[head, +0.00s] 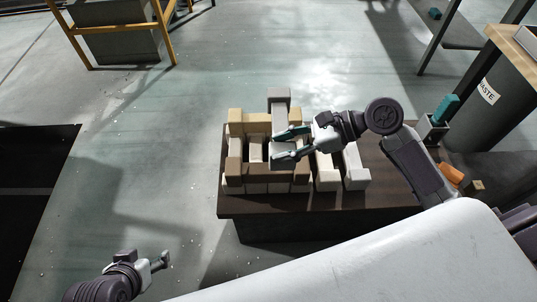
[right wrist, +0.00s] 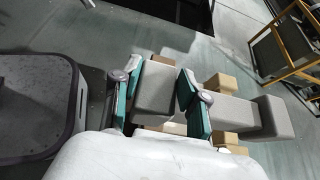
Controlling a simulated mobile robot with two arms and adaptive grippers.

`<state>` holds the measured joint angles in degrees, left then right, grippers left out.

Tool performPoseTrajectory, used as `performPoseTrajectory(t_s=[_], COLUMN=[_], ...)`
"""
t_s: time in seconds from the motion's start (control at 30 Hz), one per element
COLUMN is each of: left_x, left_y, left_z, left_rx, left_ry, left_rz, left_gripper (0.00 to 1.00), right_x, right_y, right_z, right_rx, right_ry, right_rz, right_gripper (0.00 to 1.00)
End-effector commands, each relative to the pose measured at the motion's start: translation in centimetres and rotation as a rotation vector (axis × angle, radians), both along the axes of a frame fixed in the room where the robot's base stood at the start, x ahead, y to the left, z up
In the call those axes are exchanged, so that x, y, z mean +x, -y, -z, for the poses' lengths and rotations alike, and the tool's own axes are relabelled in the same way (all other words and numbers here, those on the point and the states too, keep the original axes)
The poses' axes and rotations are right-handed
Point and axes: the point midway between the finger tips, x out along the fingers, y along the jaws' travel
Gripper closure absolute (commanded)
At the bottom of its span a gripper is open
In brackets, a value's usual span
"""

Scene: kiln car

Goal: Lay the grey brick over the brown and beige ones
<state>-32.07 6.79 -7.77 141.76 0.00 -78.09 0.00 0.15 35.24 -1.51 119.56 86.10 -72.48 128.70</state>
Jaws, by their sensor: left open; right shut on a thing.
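My right gripper (head: 290,144) is shut on a grey brick (right wrist: 156,88), at the middle of the brick group. One teal finger lies on each side of it in the right wrist view (right wrist: 155,98). Brown bricks (head: 234,165) stand at the left and front of the group, and beige ones (head: 257,116) at its back left. The fingers hide part of the held brick and what lies under it; I cannot tell whether it touches the bricks below. My left gripper (head: 151,262) is open and empty, low at the left, away from the bricks.
Another grey piece (head: 279,95) sticks out at the back; it also shows in the right wrist view (right wrist: 276,116). Pale bricks (head: 326,172) stand at the right. All are on a dark car top (head: 290,203).

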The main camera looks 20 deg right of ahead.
Motion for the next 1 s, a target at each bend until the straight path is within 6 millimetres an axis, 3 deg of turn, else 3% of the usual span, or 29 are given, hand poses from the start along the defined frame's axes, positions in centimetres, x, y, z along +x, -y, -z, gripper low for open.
performPoseTrajectory(t_s=[0.1,0.3,0.67,1.0], left_x=[2.7,6.4,8.6,11.1], left_y=[1.0,2.3,3.3,4.8], left_z=[-0.9,-3.5,-6.2,-11.9], left_rx=[-0.032,-0.081,-0.124,-0.209], left_ry=[0.145,0.373,0.557,0.908], left_rz=[0.012,0.028,0.041,0.062], left_gripper=[0.34,0.34,0.34,0.34], right_x=[1.4,3.2,3.6,3.6], right_y=[-0.9,-2.3,-2.6,-2.5], right_z=[1.0,2.3,3.6,6.3], right_rx=[0.004,0.005,0.002,0.002], right_ry=[0.007,0.006,0.004,0.002], right_rz=[0.001,0.001,0.002,0.003], right_gripper=[1.0,1.0,1.0,1.0])
